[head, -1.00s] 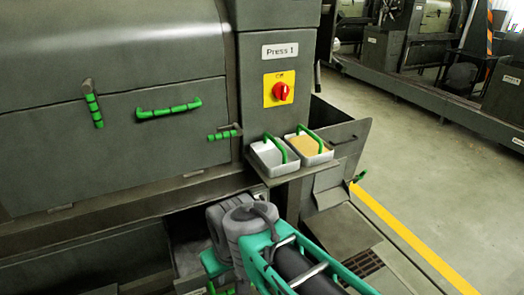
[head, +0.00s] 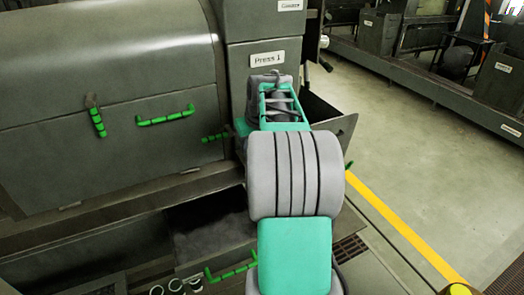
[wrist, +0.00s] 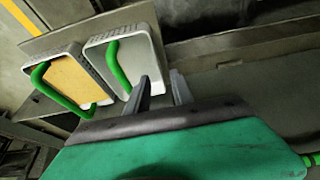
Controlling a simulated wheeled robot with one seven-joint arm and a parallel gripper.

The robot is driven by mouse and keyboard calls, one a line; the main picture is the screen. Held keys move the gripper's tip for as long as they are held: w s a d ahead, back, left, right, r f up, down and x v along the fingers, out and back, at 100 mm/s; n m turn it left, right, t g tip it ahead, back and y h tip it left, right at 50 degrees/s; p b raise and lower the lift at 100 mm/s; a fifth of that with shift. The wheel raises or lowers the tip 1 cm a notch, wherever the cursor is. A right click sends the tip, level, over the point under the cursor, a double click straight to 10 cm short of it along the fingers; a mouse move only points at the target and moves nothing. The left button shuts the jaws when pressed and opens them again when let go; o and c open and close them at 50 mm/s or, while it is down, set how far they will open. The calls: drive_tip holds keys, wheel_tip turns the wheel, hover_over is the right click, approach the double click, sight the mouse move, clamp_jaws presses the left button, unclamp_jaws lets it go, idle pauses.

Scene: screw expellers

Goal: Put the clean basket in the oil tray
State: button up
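The clean basket (wrist: 141,31) is a pale, empty box with a green handle. It stands on a small shelf beside a like basket (wrist: 51,55) with yellow-brown contents; both show in the wrist view. My gripper (wrist: 160,78) is open and empty, its two fingers apart at the clean basket's near right edge. The green handle is left of the fingers, not between them. Whether a finger touches the basket is unclear. A dark open tray with a green handle (head: 232,272), perhaps the oil tray, lies low under the press.
The press (head: 110,110) fills the left, with green handles on its front. A yellow floor line (head: 395,222) runs past open floor on the right.

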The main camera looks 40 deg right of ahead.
drive_tip(key=p+x, duration=0.1)
drive_tip(key=x, duration=0.4)
drive_tip(key=shift+f+p, duration=0.25)
drive_tip(key=shift+p, duration=0.05)
clamp_jaws()
drive_tip(key=shift+r, duration=0.1)
idle(0.9)
